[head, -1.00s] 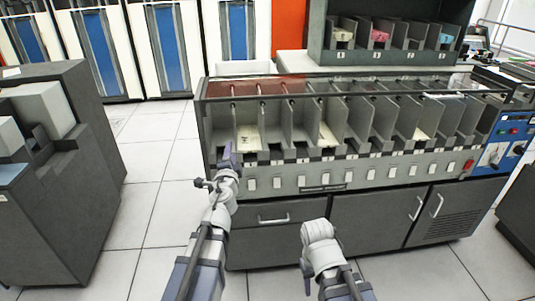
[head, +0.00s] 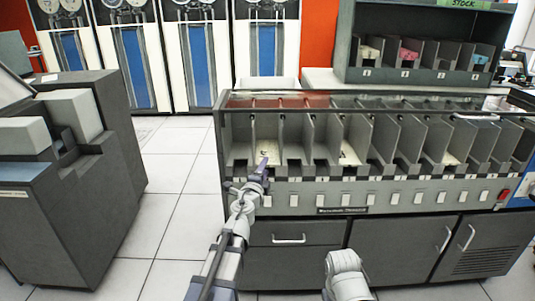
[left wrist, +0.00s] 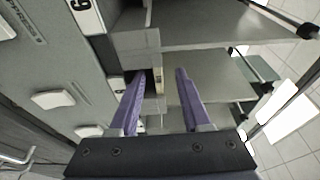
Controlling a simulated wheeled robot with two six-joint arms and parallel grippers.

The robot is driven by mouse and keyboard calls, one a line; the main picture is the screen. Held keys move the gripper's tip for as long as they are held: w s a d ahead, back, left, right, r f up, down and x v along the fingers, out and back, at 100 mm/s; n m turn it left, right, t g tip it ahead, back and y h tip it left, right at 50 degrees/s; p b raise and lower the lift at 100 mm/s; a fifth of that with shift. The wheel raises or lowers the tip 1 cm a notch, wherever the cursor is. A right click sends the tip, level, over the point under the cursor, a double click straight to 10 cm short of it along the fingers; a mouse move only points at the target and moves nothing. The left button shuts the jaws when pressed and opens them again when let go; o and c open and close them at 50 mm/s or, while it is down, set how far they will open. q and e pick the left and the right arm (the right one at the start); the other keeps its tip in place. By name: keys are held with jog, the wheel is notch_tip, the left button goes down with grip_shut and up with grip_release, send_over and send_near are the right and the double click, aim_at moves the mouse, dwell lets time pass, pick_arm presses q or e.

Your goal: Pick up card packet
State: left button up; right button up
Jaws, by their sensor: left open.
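A cream card packet (head: 266,147) lies in a left-hand pocket of the long grey sorter (head: 400,198). Two more pale packets sit in pockets farther right, one near the middle (head: 349,155) and one to the right (head: 448,158). My left gripper (head: 263,163) is at the front lip of the left packet's pocket. In the left wrist view its purple fingers (left wrist: 160,82) are open and apart, with a narrow pale edge between them; I cannot tell if this is the packet. My right arm shows at the bottom, but its gripper is out of view.
A dark stock rack (head: 425,75) with cream, pink and blue cards stands behind the sorter. Grey dividers (head: 293,140) separate the pockets closely. A dark machine (head: 70,220) stands at left, with clear tiled floor (head: 178,215) between.

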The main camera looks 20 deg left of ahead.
aim_at(267, 152)
pick_arm(q)
jog(key=w, duration=0.5)
jog(key=shift+f, duration=0.15)
jog(key=shift+s, duration=0.1)
grip_shut()
dwell(0.4)
